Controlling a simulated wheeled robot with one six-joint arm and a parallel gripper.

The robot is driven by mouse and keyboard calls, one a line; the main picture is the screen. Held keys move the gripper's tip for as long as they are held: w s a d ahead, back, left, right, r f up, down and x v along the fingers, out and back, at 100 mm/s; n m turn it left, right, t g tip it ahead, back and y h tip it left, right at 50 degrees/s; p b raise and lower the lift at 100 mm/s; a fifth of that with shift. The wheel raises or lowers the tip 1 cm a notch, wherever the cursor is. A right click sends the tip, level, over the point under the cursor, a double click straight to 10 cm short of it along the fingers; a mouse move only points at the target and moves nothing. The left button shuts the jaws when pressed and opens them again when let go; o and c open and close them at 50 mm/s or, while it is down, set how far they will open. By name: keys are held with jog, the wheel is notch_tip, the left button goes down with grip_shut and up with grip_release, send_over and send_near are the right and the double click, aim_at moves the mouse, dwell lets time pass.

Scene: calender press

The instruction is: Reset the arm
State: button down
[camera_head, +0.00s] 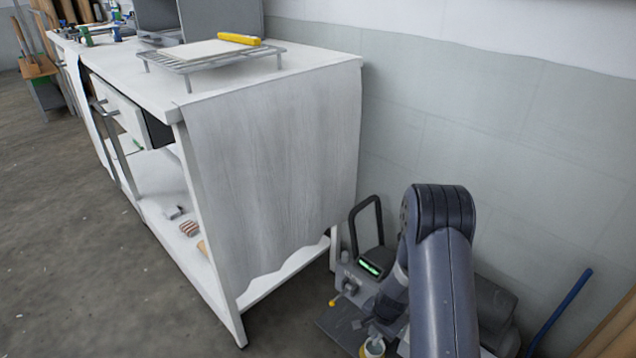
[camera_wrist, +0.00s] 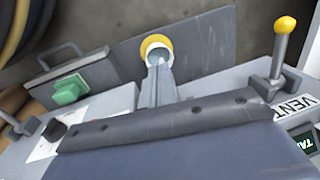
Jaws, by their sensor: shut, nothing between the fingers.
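My arm rises at the lower right of the head view and bends down toward a grey machine. My gripper (camera_wrist: 158,66) shows in the wrist view as two narrow grey fingers pressed together, with nothing between them. Their tips are in front of or over a round yellow-rimmed piece (camera_wrist: 152,41); I cannot tell if they touch it. In the head view my gripper is low beside the machine, and its fingertips are hard to make out. A small pale cup-like piece (camera_head: 374,347) with yellow shows just below it.
A green button (camera_wrist: 70,90) is at left. A white cabinet (camera_head: 270,170) with a wire rack (camera_head: 205,62) stands left. The wall is close behind.

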jog(key=d+r+p, duration=0.5)
jog(key=r+p, duration=0.1)
jog(key=r, duration=0.8)
jog(key=shift+w, duration=0.2)
jog(key=shift+s, duration=0.1)
